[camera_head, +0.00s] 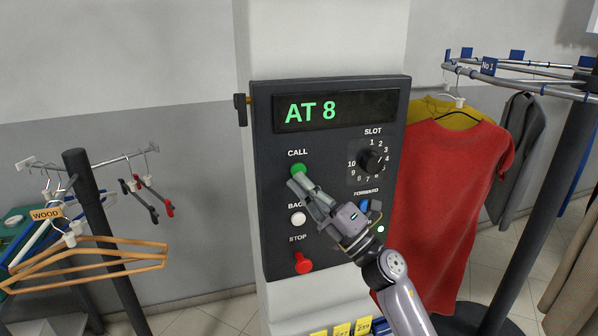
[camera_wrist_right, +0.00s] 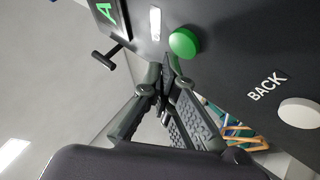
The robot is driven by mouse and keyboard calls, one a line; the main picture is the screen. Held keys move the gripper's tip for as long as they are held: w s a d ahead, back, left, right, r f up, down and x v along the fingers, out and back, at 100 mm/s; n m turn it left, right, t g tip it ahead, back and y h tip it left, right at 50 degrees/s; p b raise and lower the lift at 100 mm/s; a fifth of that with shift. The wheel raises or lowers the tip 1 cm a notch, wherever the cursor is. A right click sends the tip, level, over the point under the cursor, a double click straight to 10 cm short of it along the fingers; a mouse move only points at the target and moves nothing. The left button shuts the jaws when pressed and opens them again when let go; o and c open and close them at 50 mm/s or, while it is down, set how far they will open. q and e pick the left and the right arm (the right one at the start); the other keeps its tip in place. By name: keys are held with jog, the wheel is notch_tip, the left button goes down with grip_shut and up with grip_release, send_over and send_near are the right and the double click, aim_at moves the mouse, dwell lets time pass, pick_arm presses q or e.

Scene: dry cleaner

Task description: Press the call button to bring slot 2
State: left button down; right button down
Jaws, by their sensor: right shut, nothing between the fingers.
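The dark control panel (camera_head: 262,140) is mounted on a pale column, and its display (camera_head: 337,110) reads "AT 8" in green. The green call button (camera_head: 297,169) is under the label CALL; in the right wrist view the green button (camera_wrist_right: 183,43) is just past the fingertips. The slot dial (camera_head: 371,161) is ringed by numbers; its exact setting is too small to tell. My right gripper (camera_head: 298,180) is shut and empty, its fingertips at the lower edge of the call button. In the right wrist view the fingertips (camera_wrist_right: 168,72) look slightly apart from the button. My left gripper is not in view.
Below are a white BACK button (camera_head: 298,219), a red STOP button (camera_head: 303,263) and a blue FORWARD control (camera_head: 364,205), partly covered by my gripper. A red garment (camera_head: 445,210) hangs on the rail at right. Wooden hangers (camera_head: 110,254) hang on a stand at left.

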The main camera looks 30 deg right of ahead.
jog(key=shift+w, duration=0.1)
jog(key=shift+w+d, duration=0.1)
jog(key=shift+w, duration=0.25)
jog(key=shift+w+d, duration=0.1)
jog(key=shift+w, duration=0.3)
dwell(0.8)
jog(key=shift+s, duration=0.2)
jog(key=shift+s+a, duration=0.2)
jog(key=shift+s, duration=0.45)
jog(key=s, duration=0.2)
jog(key=s+a, duration=0.1)
jog(key=s, duration=0.2)
jog(key=shift+a+p, duration=0.1)
jog(key=shift+p, duration=0.25)
